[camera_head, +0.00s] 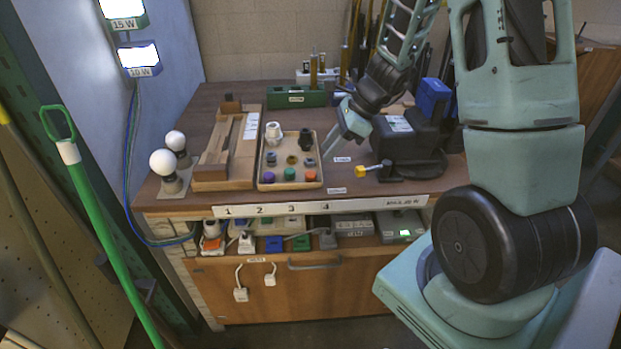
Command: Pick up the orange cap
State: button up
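The orange cap (311,176) is small and reddish-orange. It sits in the front right corner of the shallow tan tray (259,170) on the workbench. A green cap (290,174) and a purple cap (269,177) are in the same front row to its left. My gripper (328,153) points down and left, at the right side of the tray, above and to the right of the orange cap in the picture. It appears apart from the cap. The fingers overlap from this side, so their opening is unclear.
Other small parts, including a white one (273,133) and a black one (305,139), stand in the tray. A wooden fixture (222,150) and bulbs (164,162) are to the left. A black device (408,148) and yellow-headed object (361,171) are to the right.

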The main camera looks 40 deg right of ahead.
aim_at(312, 173)
jog(key=b+x, duration=0.1)
jog(key=x, duration=0.7)
jog(key=shift+s+d, duration=0.15)
jog(key=c, duration=0.5)
